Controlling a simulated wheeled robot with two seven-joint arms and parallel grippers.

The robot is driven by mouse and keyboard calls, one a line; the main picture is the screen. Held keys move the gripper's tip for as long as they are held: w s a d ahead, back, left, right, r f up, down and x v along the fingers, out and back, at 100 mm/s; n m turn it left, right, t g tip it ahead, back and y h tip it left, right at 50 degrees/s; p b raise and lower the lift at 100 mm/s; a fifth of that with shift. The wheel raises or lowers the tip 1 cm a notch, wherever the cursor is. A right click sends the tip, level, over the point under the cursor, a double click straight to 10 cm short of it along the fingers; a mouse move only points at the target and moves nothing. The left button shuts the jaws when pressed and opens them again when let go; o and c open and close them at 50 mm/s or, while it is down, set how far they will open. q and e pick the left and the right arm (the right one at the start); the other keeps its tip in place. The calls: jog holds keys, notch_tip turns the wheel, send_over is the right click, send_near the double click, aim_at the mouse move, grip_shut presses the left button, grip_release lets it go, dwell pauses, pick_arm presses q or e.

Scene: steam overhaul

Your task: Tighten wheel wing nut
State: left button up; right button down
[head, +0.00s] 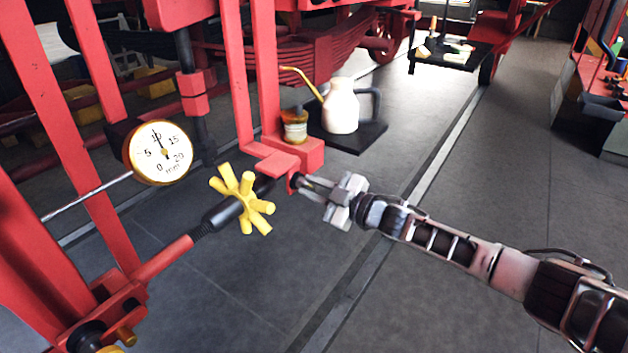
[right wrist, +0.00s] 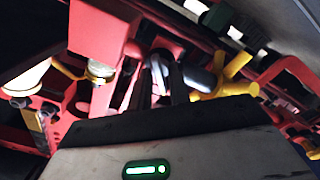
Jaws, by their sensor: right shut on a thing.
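A yellow spoked hand wheel (head: 243,198) sits on a black and red threaded shaft; in the right wrist view it shows at the right (right wrist: 228,76). My right gripper (head: 302,182) comes in from the right, just right of the wheel and apart from its spokes. Its fingertips (right wrist: 168,80) meet a small part at the end of the red bracket (head: 285,163). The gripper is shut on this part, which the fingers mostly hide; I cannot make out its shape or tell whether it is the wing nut. My left gripper is out of view.
A round dial gauge (head: 161,152) stands left of the wheel. Red frame bars rise at the left.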

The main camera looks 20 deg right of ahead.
jog(key=m+p, duration=0.2)
jog(key=m, duration=0.4)
dwell(1.4)
jog(key=c, duration=1.6)
grip_release()
jog(key=shift+o, duration=0.2)
jog(key=shift+s+d, duration=0.1)
jog(key=v, duration=1.5)
jog(key=shift+s+d, duration=0.2)
jog(key=shift+s, duration=0.05)
